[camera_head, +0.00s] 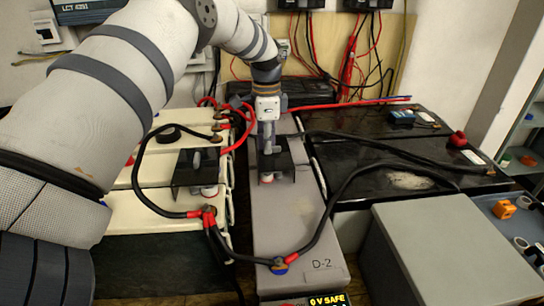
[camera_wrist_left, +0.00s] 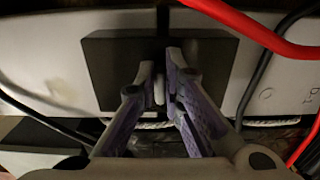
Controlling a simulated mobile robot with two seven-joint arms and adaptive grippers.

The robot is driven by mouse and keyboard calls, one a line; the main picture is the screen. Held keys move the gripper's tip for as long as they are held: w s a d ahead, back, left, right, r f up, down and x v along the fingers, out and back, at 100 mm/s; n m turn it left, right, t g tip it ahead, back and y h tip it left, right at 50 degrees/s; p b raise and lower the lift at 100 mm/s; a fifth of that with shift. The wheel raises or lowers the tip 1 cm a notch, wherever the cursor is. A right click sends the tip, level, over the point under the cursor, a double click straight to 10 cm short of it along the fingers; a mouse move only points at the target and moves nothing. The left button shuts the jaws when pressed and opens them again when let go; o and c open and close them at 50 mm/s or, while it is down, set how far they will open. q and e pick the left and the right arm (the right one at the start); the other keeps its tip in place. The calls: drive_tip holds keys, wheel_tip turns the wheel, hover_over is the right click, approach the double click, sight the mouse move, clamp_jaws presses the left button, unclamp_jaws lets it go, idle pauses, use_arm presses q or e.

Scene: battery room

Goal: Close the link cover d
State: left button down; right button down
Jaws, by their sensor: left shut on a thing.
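A black cover (camera_head: 286,160) sits over a terminal on the grey battery marked D-2 (camera_head: 290,215); I take it to be link cover d, though I read no label on it. A red and white terminal part (camera_head: 267,177) shows below its front edge. My left gripper (camera_head: 268,143) comes down from above onto the cover's middle. In the left wrist view the fingers (camera_wrist_left: 162,85) are closed around a thin upright tab on the black cover (camera_wrist_left: 110,65). The fingers hide part of the cover. My right gripper is out of view.
A similar black cover (camera_head: 184,170) stands on the cream batteries to the left. Black cables with red ends loop over the batteries. A red cable (camera_head: 350,103) runs behind the gripper. A grey box (camera_head: 450,245) stands at the front right. Black batteries (camera_head: 380,155) lie to the right.

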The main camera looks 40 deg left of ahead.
use_arm(q)
drive_tip(key=shift+w+a+r, duration=0.1)
drive_tip(key=shift+w+a, duration=0.15)
drive_tip(key=shift+a, duration=0.05)
drive_tip(key=c, duration=1.7)
unclamp_jaws()
drive_tip(key=shift+a, duration=0.1)
wheel_tip(320, 180, up, 12)
